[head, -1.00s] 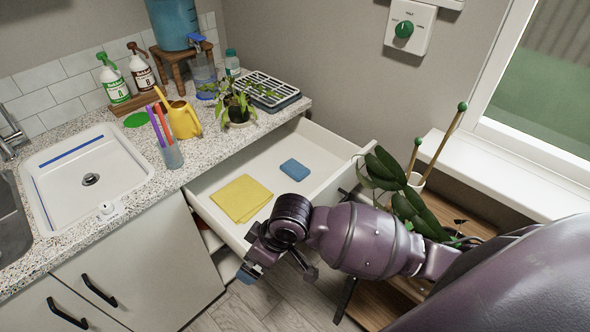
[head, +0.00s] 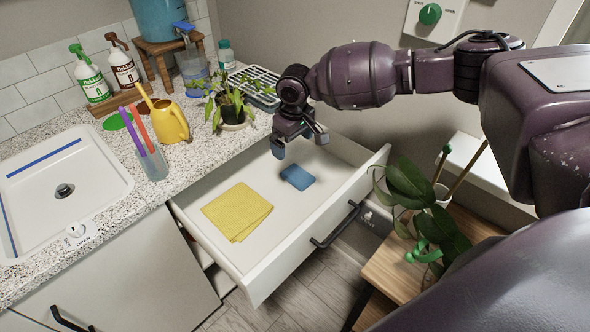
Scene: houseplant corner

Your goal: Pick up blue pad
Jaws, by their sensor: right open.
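The blue pad (head: 298,177) lies flat in the open drawer (head: 262,268), toward its back right. A folded yellow cloth (head: 237,211) lies in the same drawer to its left and nearer the front. My right gripper (head: 299,146) is open, above the back of the drawer. It hangs just above the pad in the picture, with its jaws pointing down and nothing between them. The pad is in plain sight and apart from the gripper. My left gripper is not in view.
A potted plant (head: 232,110) and a black-and-white seed tray (head: 258,88) stand on the counter close behind the gripper. A yellow watering can (head: 168,120) and a pen cup (head: 152,162) stand farther left. A leafy plant (head: 408,190) stands right of the drawer.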

